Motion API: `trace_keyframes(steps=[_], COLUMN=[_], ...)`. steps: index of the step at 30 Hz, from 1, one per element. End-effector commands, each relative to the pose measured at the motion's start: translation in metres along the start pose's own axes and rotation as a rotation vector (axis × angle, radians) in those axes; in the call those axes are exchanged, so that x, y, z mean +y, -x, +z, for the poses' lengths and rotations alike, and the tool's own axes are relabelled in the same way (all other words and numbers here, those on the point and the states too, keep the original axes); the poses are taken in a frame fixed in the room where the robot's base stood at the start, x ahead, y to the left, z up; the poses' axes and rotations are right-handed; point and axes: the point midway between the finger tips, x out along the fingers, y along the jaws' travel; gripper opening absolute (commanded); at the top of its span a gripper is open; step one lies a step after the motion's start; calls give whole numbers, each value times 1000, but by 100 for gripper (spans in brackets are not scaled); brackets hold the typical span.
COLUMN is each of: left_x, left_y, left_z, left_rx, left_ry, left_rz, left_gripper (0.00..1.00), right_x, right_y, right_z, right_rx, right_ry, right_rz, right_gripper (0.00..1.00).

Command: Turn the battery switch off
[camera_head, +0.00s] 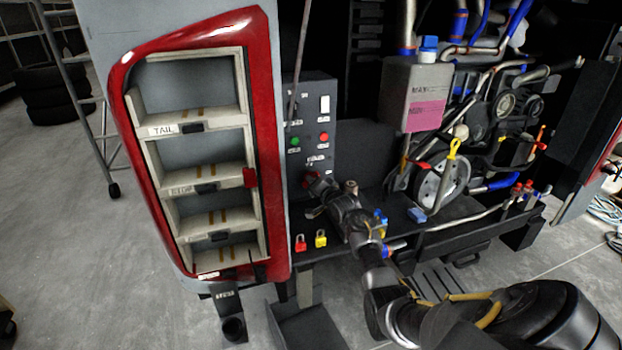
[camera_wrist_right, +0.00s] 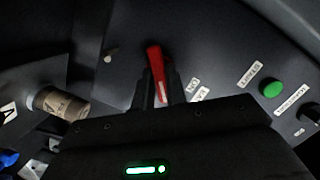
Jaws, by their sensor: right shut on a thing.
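The battery switch has a red handle (camera_wrist_right: 155,60) on the dark control panel in the right wrist view. In the head view only a small red part of the battery switch (camera_head: 306,180) shows low on the panel, mostly hidden by my gripper. My right gripper (camera_head: 314,182) reaches the panel from the lower right. In the right wrist view its fingers (camera_wrist_right: 160,92) are shut on the red handle, one on each side. My left gripper is in neither view.
The control panel (camera_head: 316,90) carries a green button (camera_head: 294,142), a red button (camera_head: 324,137) and a white rocker. A red and a yellow padlock (camera_head: 321,239) sit on the ledge below. A shelved red-framed lamp housing (camera_head: 272,130) stands close left; engine hoses and a pulley are right.

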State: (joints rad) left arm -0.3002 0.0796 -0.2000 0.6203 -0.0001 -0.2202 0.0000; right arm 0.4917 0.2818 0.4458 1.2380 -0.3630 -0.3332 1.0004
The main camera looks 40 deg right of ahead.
Motion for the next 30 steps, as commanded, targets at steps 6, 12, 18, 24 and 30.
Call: trace_keyframes(steps=[6, 12, 18, 24, 30], left_x=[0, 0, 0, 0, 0], left_y=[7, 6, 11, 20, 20], left_z=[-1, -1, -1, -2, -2], left_rx=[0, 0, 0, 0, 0], left_ry=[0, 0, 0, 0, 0], left_rz=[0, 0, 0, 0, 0], left_gripper=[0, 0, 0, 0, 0], right_x=[-1, 0, -1, 0, 1], right_y=[0, 0, 0, 0, 0], right_z=[-1, -1, -2, -2, -1], right_rx=[1, 1, 3, 3, 2], right_ry=[-145, -154, -235, -533, -668], right_rz=[-30, -33, -48, -108, -137], right_gripper=[0, 0, 0, 0, 0])
